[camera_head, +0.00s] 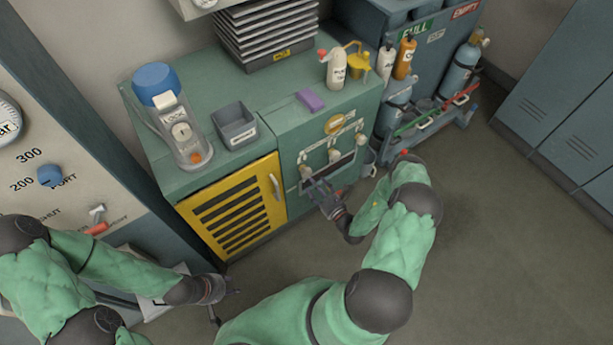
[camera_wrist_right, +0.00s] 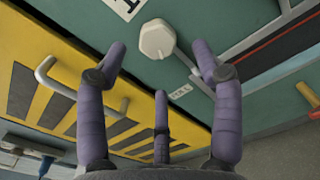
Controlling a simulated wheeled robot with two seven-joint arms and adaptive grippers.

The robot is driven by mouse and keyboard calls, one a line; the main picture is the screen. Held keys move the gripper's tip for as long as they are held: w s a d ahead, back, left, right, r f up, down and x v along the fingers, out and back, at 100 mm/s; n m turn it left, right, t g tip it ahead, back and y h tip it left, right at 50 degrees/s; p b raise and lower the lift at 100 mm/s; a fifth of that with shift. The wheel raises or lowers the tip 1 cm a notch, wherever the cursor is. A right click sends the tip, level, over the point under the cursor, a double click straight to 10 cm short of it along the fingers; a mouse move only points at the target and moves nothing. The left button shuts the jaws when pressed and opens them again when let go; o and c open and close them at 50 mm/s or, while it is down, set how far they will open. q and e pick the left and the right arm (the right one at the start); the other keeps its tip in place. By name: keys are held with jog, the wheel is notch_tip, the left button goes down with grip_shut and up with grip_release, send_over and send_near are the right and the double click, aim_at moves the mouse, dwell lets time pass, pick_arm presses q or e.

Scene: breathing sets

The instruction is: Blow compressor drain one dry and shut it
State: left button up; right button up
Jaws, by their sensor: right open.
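The green compressor cabinet (camera_head: 345,110) has a row of pale drain knobs on its front. The leftmost knob (camera_head: 306,172) is beside my right gripper (camera_head: 318,188). In the right wrist view this white faceted knob (camera_wrist_right: 157,38) lies ahead, between the spread fingertips of my right gripper (camera_wrist_right: 165,65). The fingers are open and hold nothing; I cannot tell whether any touches it.
A yellow-and-black louvred door with a handle (camera_head: 275,187) adjoins the knobs on the left. Above the knobs is a yellow oval fitting (camera_head: 334,123). A grey bin (camera_head: 235,125), purple sponge (camera_head: 310,100) and bottle (camera_head: 336,68) stand on top. A cylinder rack (camera_head: 430,118) is to the right.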

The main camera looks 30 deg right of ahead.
aim_at(308, 175)
jog(key=w, duration=0.2)
jog(key=w+b, duration=0.1)
jog(key=w, duration=0.3)
jog(key=shift+a, duration=0.25)
jog(key=shift+s, duration=0.1)
jog(key=c, duration=1.1)
